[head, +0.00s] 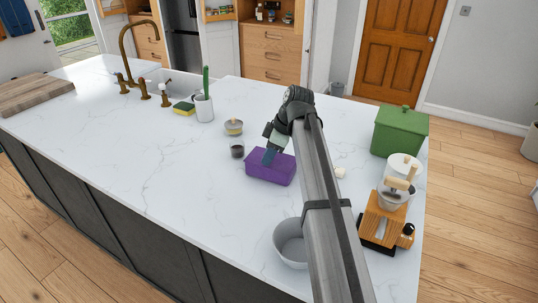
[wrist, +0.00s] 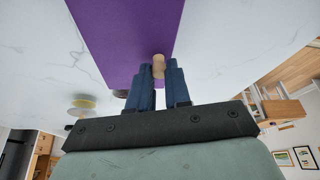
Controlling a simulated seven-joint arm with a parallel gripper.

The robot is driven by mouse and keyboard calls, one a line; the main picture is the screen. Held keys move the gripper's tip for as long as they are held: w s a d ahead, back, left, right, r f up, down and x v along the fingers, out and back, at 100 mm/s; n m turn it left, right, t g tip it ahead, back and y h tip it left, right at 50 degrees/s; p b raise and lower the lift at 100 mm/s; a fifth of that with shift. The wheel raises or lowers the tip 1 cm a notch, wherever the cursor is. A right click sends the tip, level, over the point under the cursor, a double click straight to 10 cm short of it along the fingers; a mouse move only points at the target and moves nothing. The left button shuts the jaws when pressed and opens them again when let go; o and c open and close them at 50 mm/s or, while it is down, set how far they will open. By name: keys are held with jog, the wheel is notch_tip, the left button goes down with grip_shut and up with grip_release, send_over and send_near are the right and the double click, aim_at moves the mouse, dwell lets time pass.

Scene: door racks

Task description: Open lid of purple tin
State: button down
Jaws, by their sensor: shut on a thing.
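The purple tin (head: 262,171) is a rectangular box on the white marble counter, near the middle of the head view. My gripper (head: 268,157) comes down over it from above, and its fingers cover part of the tin's top. In the wrist view the purple tin (wrist: 120,35) fills the top middle. There my gripper (wrist: 159,72) has its two blue fingers shut on a small tan wooden knob (wrist: 159,62) at the tin's surface. The seam between lid and tin cannot be made out, so I cannot tell whether the lid is raised.
A dark cup (head: 237,149) and a yellow-topped dish (head: 233,127) stand behind and left of the tin. A grey bowl (head: 288,244) is in front. A green bin (head: 399,132) and a wooden grinder (head: 384,217) stand right.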

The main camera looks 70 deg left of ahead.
jog(key=w+a, duration=0.2)
jog(key=a, duration=0.1)
jog(key=w+a, duration=0.3)
jog(key=shift+w, duration=0.1)
jog(key=c, duration=1.1)
grip_release()
jog(key=shift+d, duration=0.1)
jog(key=shift+o, duration=0.2)
jog(key=shift+r, duration=0.1)
jog(key=v, duration=1.3)
jog(key=shift+w+r, duration=0.2)
jog(key=shift+r, duration=0.15)
